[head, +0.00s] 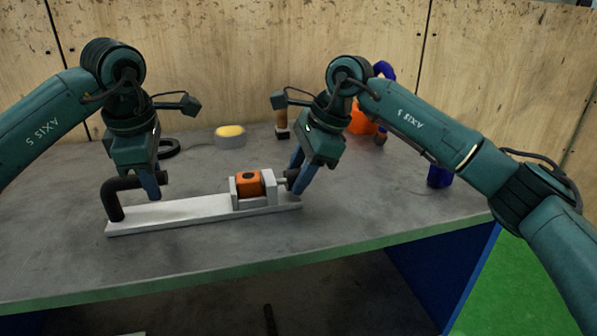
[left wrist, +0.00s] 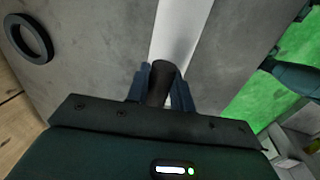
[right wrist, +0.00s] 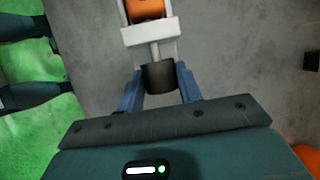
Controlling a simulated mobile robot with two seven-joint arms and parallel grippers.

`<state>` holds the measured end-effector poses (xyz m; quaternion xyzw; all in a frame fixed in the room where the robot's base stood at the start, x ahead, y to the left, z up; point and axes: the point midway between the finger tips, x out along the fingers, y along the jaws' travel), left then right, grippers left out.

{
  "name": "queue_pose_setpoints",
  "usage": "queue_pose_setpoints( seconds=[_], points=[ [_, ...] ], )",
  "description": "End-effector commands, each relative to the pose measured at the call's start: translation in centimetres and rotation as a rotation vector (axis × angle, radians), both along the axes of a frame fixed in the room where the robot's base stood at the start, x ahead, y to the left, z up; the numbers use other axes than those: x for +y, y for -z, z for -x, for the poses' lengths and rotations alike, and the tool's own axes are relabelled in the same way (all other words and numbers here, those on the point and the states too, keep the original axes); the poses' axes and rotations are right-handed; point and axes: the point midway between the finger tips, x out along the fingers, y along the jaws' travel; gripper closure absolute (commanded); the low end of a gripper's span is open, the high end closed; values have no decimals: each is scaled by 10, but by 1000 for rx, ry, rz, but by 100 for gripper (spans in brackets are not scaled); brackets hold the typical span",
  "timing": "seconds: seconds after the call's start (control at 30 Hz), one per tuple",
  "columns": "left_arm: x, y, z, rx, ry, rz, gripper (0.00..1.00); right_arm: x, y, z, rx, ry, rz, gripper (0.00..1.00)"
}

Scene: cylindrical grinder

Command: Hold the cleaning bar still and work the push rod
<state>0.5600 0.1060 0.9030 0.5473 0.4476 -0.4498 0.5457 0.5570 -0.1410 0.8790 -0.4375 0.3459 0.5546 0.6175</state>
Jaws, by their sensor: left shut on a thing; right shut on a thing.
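The cleaning bar (head: 180,211) is a long pale bar lying flat on the table. A black bent handle (head: 113,205) rises at its left end. Near its right end an orange block (head: 248,183) sits in a white bracket. The push rod (right wrist: 154,50) comes out of the bracket and ends in a black knob (right wrist: 159,77). My left gripper (head: 151,188) is shut on the handle, which shows between its fingers in the left wrist view (left wrist: 161,84). My right gripper (head: 297,182) is shut on the knob, partly hiding it in the head view.
Behind the bar on the grey table (head: 380,220) stand a grey round item with a yellow top (head: 230,136), a black ring (head: 168,149), a brown-handled tool (head: 282,120) and an orange object (head: 361,120). A blue item (head: 439,176) stands right. The front tabletop is clear.

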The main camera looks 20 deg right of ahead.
Motion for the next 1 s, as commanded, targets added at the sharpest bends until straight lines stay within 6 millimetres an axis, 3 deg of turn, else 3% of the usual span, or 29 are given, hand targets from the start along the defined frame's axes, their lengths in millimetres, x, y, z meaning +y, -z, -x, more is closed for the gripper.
queue_pose_setpoints(
  seconds=[0.3,0.57,0.6,0.83,1.0],
  points=[
    [0,0,0,1,0,0,100,-44,0,0,0,3,0,100],
    [2,0,0,1,-2,-2,100,-46,0,0,-1,4,2,100],
    [2,0,0,1,-3,-1,100,-46,0,0,-1,4,2,62],
    [2,0,0,1,-3,-3,100,-45,0,0,-1,2,2,44],
    [1,0,0,1,-3,-4,100,-44,0,0,-1,1,1,42]
  ],
)
